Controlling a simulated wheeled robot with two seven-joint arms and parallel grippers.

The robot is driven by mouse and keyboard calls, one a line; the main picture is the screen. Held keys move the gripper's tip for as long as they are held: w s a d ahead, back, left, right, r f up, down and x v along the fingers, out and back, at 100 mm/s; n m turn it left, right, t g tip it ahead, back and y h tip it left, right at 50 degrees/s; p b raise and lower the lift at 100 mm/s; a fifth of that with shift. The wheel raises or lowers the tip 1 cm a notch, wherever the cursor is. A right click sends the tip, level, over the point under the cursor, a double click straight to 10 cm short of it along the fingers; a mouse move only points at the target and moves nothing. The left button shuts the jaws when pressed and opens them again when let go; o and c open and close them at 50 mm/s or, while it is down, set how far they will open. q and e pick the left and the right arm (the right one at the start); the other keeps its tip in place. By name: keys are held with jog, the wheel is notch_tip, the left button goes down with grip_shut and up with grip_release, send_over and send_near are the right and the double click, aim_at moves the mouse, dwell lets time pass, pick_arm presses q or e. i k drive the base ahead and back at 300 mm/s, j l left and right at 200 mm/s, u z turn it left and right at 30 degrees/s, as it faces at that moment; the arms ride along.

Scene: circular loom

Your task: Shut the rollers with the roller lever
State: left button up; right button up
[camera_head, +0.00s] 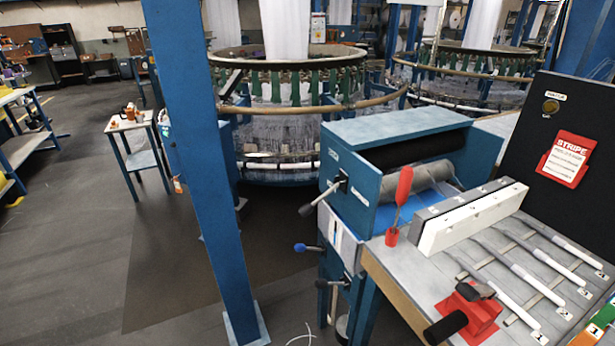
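The rollers sit in a blue roller housing (395,128) at the right of the middle. A dark roller (415,150) lies above a grey roller (430,174), and a bright blue sheet shows below them. I cannot tell whether the rollers touch. On the housing's left side a lever (324,197) with a dark knob slants down to the left. Lower down are a blue-knobbed lever (305,247) and another dark-knobbed lever (330,283). Which one is the roller lever is not marked legibly. Neither of my grippers is in view.
A blue post (200,150) stands left of the housing. A grey table (430,275) in front holds a red-handled tool (403,186), a white block (470,217), several rods and a red device (468,310). Circular looms (290,85) stand behind. Floor beside the levers is clear.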

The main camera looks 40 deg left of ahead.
aim_at(306, 209)
jog(key=u, duration=1.3)
